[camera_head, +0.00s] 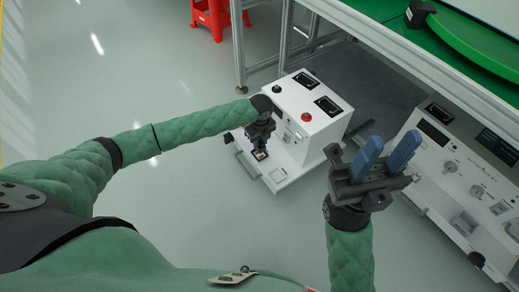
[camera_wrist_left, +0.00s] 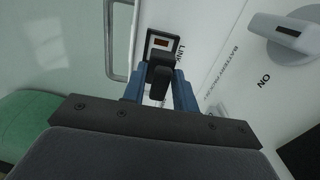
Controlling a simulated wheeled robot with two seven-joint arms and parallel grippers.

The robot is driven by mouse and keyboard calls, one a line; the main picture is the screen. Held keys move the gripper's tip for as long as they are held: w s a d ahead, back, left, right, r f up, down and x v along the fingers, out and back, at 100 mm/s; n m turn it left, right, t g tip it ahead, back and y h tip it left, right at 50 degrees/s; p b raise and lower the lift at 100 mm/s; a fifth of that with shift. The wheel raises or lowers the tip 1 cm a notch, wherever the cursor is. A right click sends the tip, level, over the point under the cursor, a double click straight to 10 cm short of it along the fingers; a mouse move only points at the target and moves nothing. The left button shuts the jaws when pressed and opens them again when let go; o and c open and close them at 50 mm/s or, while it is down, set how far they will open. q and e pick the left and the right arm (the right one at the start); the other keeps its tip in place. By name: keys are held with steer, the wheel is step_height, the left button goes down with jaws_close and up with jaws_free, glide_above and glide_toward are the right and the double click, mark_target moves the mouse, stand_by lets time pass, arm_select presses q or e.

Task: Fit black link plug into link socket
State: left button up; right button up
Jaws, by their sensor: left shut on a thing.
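The black link plug (camera_wrist_left: 160,73) is between the blue fingers of my left gripper (camera_wrist_left: 160,90), which is shut on it. The link socket (camera_wrist_left: 159,42) is a dark-framed opening with an orange-brown inside, next to the word LINK on a white panel. The plug overlaps the socket's near edge in the left wrist view; I cannot tell whether they touch. In the head view my left gripper (camera_head: 260,142) points down over the front ledge of the white unit, and the socket (camera_head: 260,155) shows at its tip. My right gripper (camera_head: 390,152) is open and empty, pointing up.
The white unit (camera_head: 308,133) carries a red button, black knob and dark displays. A metal handle (camera_wrist_left: 111,45) and a battery ON switch (camera_wrist_left: 290,33) flank the socket. A second white unit (camera_head: 455,185) stands right, under the green-topped table (camera_head: 395,20). Floor at left is clear.

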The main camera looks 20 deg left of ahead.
arm_select(q)
steer(key=shift+a+f, duration=0.2)
steer(key=shift+f, duration=0.15)
step_height(320, 180, down, 4)
steer(key=shift+r+b, duration=0.25)
steer(key=shift+b, duration=0.75)
steer(key=o, duration=1.1)
steer(key=shift+c, duration=0.2)
step_height(320, 180, up, 12)
steer(key=p, duration=0.4)
